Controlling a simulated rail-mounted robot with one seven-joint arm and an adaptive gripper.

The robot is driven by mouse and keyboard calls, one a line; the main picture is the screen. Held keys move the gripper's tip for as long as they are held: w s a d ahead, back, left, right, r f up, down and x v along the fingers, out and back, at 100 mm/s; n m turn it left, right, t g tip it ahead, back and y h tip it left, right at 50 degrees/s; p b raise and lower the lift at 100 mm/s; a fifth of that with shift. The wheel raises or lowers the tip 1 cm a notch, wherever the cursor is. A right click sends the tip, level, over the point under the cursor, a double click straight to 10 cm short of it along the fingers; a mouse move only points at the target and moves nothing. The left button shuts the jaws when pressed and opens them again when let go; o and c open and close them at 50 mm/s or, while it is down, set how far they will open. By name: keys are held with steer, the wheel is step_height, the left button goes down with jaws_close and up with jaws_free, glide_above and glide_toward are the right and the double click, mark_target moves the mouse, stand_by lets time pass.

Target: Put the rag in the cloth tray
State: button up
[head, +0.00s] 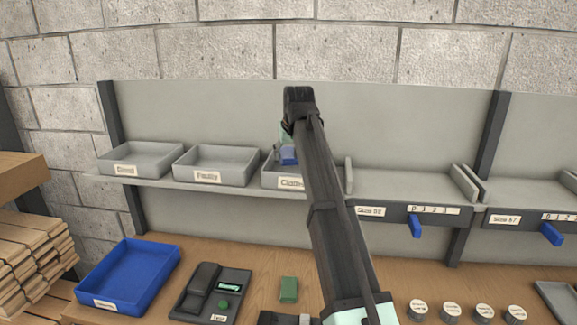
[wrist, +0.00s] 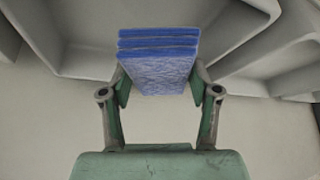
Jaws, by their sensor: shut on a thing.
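The rag (wrist: 158,68) is a folded blue cloth stack, held between the two fingers of my gripper (wrist: 160,88) in the wrist view. In the head view the rag (head: 288,158) shows as a small blue patch over the cloth tray (head: 270,182), a grey tray labelled "Cloths", third from the left on the shelf. My gripper (head: 284,145) is shut on the rag there, partly hidden behind my arm. My arm also covers the right part of the tray. I cannot tell whether the rag touches the tray floor.
Grey trays labelled "Good" (head: 140,160) and "Faulty" (head: 215,167) stand left of the cloth tray. Shelf slides with blue levers (head: 415,226) are to the right. The bench below holds a blue tray (head: 130,278), a dark device (head: 205,290), a green block (head: 289,290) and several round tins.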

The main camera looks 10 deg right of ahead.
steer(key=shift+f+p, duration=0.7)
steer(key=shift+f, duration=2.25)
steer(key=shift+f, duration=0.1)
steer(key=o, duration=1.3)
steer(key=b+v, duration=0.3)
steer(key=v, duration=0.9)
steer(key=shift+a, duration=0.15)
